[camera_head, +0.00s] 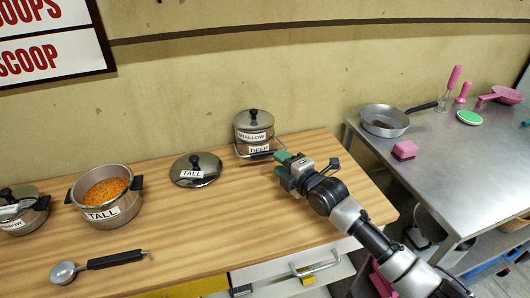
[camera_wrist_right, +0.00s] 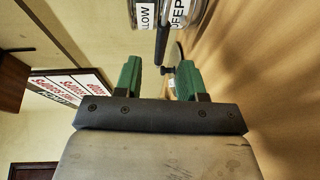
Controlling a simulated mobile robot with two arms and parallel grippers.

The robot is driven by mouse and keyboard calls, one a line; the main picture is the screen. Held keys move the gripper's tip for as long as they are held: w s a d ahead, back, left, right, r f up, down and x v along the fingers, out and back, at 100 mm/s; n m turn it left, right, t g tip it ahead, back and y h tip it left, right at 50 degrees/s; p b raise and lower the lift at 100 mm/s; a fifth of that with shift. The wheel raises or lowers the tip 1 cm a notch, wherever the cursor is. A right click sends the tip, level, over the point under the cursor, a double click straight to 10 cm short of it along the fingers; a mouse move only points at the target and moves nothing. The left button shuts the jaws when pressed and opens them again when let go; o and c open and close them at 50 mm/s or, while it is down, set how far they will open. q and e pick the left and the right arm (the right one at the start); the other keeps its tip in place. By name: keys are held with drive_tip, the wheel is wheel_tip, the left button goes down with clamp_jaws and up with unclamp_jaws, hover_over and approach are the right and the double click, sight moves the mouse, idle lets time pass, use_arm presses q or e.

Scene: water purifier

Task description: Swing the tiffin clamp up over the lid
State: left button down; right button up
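The tiffin (camera_head: 254,138) stands upright at the back of the wooden table, its stacked tiers labelled SHALLOW and DEEP. Its lid (camera_head: 253,119) is on top with a dark knob. The wire clamp (camera_head: 262,154) is swung down, sticking out low at the front of the tiffin. My right gripper (camera_head: 280,163) is just right of the clamp. In the right wrist view, the gripper's green fingers (camera_wrist_right: 160,75) are apart, and the dark clamp bar (camera_wrist_right: 162,42) reaches the gap between them. I cannot tell whether they touch. My left gripper is out of view.
A TALL lid (camera_head: 195,170) lies left of the tiffin. A TALL pot (camera_head: 105,198) with orange food, another small pot (camera_head: 22,211) and a ladle (camera_head: 98,263) are further left. A metal counter (camera_head: 450,140) with a pan (camera_head: 385,121) stands right.

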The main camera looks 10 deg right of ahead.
sight(266, 154)
drive_tip(key=x, duration=0.7)
drive_tip(key=shift+f+b, duration=0.1)
drive_tip(key=shift+b, duration=0.25)
drive_tip(key=shift+c, duration=0.5)
clamp_jaws()
